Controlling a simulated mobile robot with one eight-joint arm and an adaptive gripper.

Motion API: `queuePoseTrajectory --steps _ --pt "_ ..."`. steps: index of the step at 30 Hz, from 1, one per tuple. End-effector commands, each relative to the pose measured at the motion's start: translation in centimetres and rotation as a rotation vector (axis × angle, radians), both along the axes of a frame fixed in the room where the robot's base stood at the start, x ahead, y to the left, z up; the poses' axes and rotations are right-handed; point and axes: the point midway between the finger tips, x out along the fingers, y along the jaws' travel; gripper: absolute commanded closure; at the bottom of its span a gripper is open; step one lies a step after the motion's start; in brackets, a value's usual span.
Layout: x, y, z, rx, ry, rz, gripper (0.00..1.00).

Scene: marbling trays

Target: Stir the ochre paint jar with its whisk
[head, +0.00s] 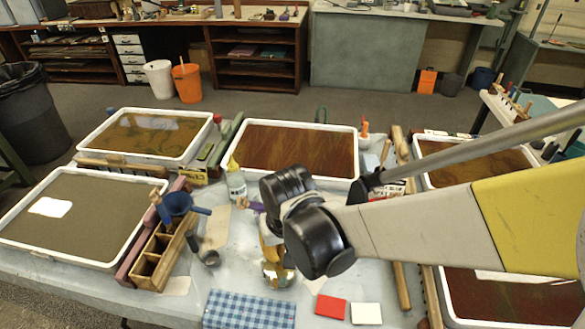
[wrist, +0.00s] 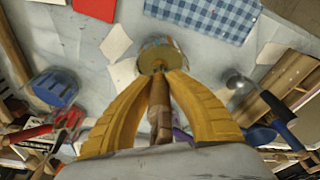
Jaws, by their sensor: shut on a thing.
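The ochre paint jar (wrist: 157,44) stands on the table, seen from above in the wrist view, with ochre paint inside. In the head view the jar (head: 278,274) shows below my gripper, partly hidden by my arm. The whisk's wooden handle (wrist: 160,110) is between my yellow fingers (wrist: 160,78), which are shut on it. The handle points down toward the paint. Its lower end appears to be over or in the jar mouth; the fingertips hide how deep it reaches. The whisk's wires are not visible.
A blue checked cloth (head: 248,309), a red card (head: 331,306) and a white card (head: 366,313) lie in front. A jar of blue paint (wrist: 55,88) is close in the wrist view. Marbling trays (head: 295,123) surround the area.

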Motion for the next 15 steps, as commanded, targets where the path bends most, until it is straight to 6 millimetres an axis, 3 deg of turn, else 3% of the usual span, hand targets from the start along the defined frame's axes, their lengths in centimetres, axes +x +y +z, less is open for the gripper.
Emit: queuePoseTrajectory --steps 15 --pt "0.0 0.0 5.0 0.0 0.0 0.0 1.0"
